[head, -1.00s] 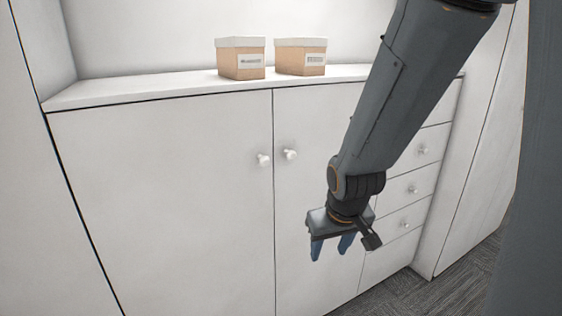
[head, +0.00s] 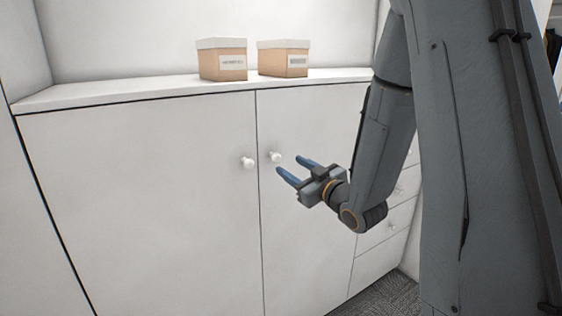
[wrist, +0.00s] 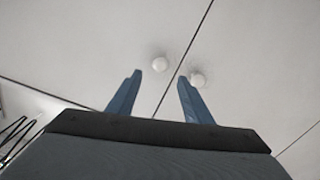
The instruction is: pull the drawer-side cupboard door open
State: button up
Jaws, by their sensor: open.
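The drawer-side door (head: 308,225) is the right one of two white doors and looks shut, flush with its neighbour. Its round white knob (head: 274,156) is near the middle seam. My gripper (head: 289,165) is open and empty, its blue fingers pointing at the doors just right of and below that knob. In the wrist view two knobs show ahead, on either side of a seam: one (wrist: 160,63) lies between the fingertips, the other (wrist: 197,80) beside one finger. I cannot tell there which is which. No contact shows.
The left door (head: 140,200) has its own knob (head: 248,163) close by. Two lidded boxes (head: 222,66) (head: 284,65) stand on the cupboard top. Drawers (head: 378,260) on the right are partly hidden by my arm. Carpet shows at the bottom right.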

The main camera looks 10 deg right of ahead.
aim_at(278, 158)
jog(key=p+x, duration=0.1)
jog(key=x, duration=0.5)
jog(key=shift+w+a+p, duration=0.1)
jog(key=shift+w+p, duration=0.25)
jog(key=shift+p, duration=0.05)
jog(key=shift+c, duration=0.4)
grip_shut()
